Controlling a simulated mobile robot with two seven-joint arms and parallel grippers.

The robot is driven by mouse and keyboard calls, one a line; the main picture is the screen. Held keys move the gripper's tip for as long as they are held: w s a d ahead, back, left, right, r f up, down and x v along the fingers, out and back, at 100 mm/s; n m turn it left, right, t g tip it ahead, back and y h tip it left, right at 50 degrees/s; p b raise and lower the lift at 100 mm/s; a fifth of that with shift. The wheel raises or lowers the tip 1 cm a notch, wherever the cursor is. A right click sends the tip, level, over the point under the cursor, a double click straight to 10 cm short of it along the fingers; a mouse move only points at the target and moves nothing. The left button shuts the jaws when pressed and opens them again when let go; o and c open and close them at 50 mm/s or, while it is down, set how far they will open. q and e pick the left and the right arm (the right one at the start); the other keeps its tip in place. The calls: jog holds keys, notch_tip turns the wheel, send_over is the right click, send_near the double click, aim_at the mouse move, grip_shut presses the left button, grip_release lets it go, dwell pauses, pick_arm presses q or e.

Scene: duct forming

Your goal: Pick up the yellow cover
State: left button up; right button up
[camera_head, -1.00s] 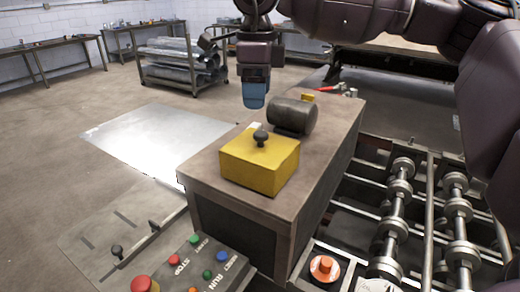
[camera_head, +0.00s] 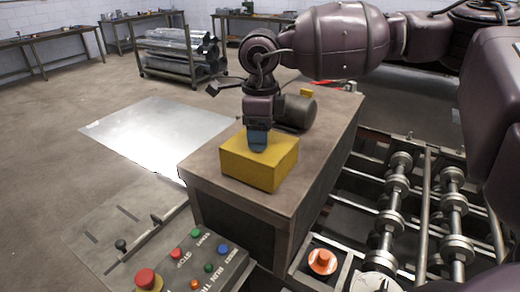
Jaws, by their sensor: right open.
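The yellow cover (camera_head: 258,168) is a box-shaped piece that sits on top of the brown machine housing (camera_head: 318,165). My right gripper (camera_head: 258,142) points down over the top of the cover, with its blue fingers at the place of the cover's dark knob. The knob is hidden behind the fingers, and I cannot tell whether they touch it. The right gripper is open. My left gripper is not in view.
A control panel (camera_head: 200,265) with coloured buttons is in front. Rollers (camera_head: 390,205) lie to the right. A metal sheet (camera_head: 155,132) is at the left.

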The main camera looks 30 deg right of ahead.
grip_shut()
jog(key=shift+r, duration=0.1)
dwell(0.4)
